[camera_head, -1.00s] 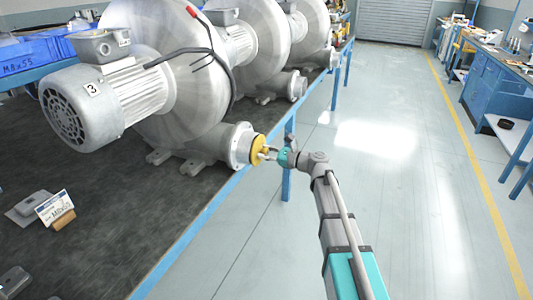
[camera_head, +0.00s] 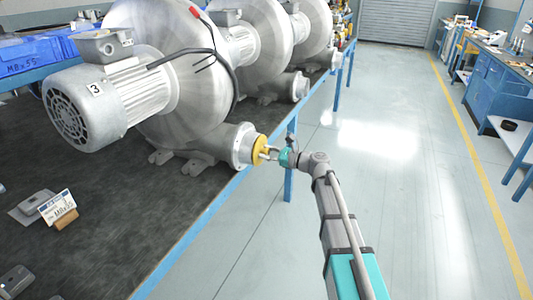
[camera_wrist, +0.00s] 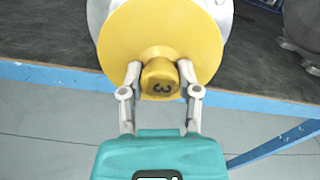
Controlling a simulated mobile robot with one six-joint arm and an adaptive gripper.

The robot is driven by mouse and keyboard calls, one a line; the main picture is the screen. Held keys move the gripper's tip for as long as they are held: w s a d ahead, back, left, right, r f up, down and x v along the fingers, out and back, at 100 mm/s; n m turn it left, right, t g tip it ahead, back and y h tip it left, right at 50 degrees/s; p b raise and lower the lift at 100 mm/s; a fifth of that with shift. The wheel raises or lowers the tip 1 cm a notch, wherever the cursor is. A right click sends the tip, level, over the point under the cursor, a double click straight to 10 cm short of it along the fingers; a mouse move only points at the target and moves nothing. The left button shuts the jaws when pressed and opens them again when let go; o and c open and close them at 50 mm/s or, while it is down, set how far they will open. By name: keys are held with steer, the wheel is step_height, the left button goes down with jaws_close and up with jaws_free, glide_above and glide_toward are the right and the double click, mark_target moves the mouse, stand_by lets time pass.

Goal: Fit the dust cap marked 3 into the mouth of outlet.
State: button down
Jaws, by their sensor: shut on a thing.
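The yellow dust cap (camera_head: 260,151) is at the outlet (camera_head: 243,148) of the near blower, whose motor carries a label 3. In the wrist view the cap (camera_wrist: 160,38) shows a round disc and a knob marked 3. My gripper (camera_head: 271,154) is shut on that knob; its fingers (camera_wrist: 160,85) lie on both sides of it. The cap covers the outlet's mouth, and the grey flange (camera_wrist: 98,14) shows behind it. I cannot tell how deep the cap sits, since the contact is hidden behind the disc.
More blowers (camera_head: 275,50) stand in a row farther along the dark bench (camera_head: 110,225). A blue bench edge (camera_head: 200,227) runs just below the outlet. The floor at right is clear.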

steer(key=shift+w+a, duration=0.15)
steer(key=shift+a, duration=0.1)
stand_by(0.4)
steer(key=shift+c, duration=1.2)
jaws_free()
steer(key=shift+d, duration=0.15)
steer(key=v, duration=1.1)
steer(key=shift+d, duration=0.35)
steer(key=shift+s, duration=0.2)
